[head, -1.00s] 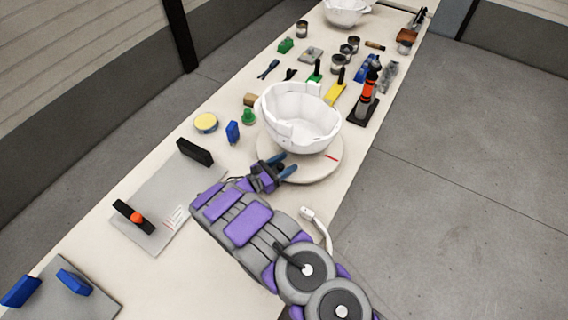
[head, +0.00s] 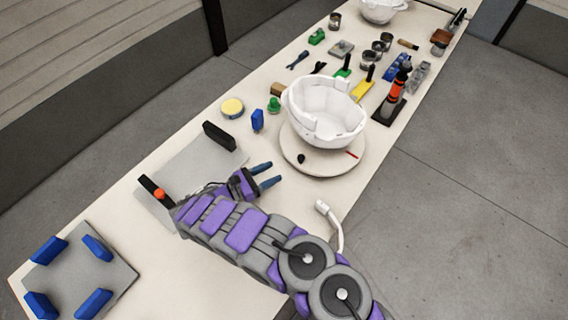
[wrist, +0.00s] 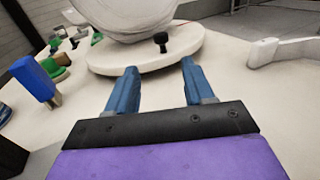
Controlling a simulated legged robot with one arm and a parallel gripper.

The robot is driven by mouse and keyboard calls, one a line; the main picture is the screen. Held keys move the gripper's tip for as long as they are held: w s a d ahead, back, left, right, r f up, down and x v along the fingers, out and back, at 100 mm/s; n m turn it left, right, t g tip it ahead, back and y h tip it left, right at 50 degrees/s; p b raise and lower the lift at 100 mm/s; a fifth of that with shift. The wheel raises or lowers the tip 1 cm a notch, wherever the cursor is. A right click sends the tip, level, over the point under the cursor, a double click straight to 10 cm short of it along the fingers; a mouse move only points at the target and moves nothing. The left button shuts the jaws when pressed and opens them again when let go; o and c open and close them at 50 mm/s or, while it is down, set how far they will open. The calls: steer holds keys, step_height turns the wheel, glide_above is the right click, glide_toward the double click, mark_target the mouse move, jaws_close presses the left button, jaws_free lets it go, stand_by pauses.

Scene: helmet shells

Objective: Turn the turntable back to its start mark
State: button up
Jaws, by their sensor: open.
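The turntable is a round cream disc (head: 330,165) with a white helmet shell (head: 326,111) standing on it, open side up. A short red mark (head: 352,155) lies on the disc near its right edge. A small black knob (head: 301,158) stands near the disc's front-left edge. In the wrist view the disc (wrist: 120,62) lies ahead, with the knob (wrist: 160,39) near its edge and the shell above it. My gripper (head: 271,174) is open and empty, to the left of and in front of the disc, apart from it. Its two blue fingers (wrist: 159,68) point toward the disc.
A blue clamp-like piece (head: 257,120), a green knob (head: 273,104) and a yellow round tin (head: 232,107) stand left of the disc. A black-and-orange tool (head: 395,92) stands behind right. A white hooked piece (head: 330,222) is at the table's near edge.

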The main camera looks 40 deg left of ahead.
steer(key=shift+v, duration=1.75)
